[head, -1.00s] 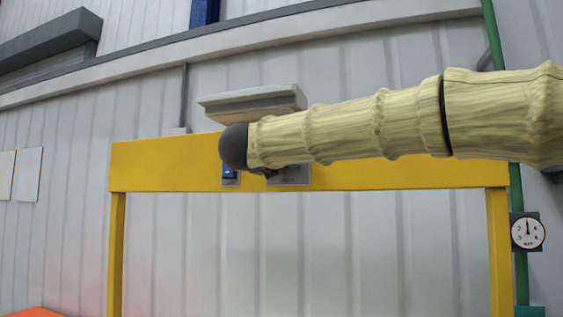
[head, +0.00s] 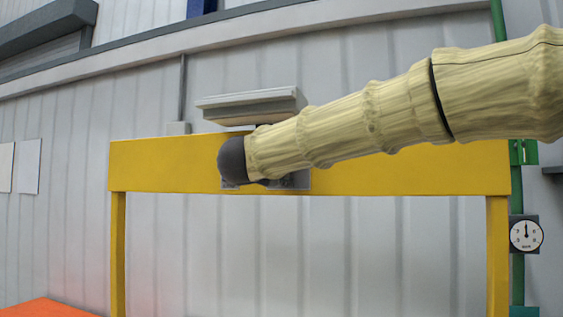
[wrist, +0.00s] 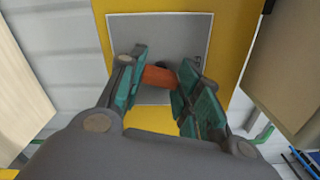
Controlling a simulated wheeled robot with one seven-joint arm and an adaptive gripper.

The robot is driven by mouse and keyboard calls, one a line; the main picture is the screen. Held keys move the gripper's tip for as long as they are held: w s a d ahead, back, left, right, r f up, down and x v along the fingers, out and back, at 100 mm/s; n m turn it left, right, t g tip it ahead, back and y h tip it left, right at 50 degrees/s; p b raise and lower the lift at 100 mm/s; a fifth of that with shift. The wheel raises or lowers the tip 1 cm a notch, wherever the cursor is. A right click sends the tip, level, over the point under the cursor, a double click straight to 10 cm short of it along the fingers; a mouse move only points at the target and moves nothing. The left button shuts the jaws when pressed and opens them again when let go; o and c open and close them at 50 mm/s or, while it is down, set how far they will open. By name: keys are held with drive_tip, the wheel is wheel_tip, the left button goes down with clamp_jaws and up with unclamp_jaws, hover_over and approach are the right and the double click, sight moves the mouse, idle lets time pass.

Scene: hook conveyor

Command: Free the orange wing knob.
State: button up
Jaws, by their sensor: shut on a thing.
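The orange wing knob (wrist: 158,77) shows in the wrist view, in front of a grey square plate (wrist: 148,32) on the yellow beam. My gripper (wrist: 160,84) has its teal-padded fingers on either side of the knob and is shut on it. The right finger is close against the knob's right end. The knob's lower part and its mount on the plate are partly hidden by the fingers. In the head view my arm and its dark wrist end hide the knob and the fingers; only part of the plate (head: 300,180) shows below the arm.
The yellow beam (head: 420,170) stands on two posts before a ribbed wall. A grey ledge (head: 250,106) juts out just above my wrist. A gauge (head: 526,235) is on the green pipe at right. An orange surface (head: 45,308) is at lower left. Space under the beam is clear.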

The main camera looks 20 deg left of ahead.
drive_tip(key=shift+n+p, duration=0.5)
drive_tip(key=shift+n, duration=0.3)
drive_tip(key=shift+f, duration=0.15)
drive_tip(key=o, duration=1)
drive_tip(key=shift+s, duration=0.15)
drive_tip(key=s, duration=1.1)
drive_tip(key=shift+s+a, duration=0.2)
drive_tip(key=shift+s, duration=0.2)
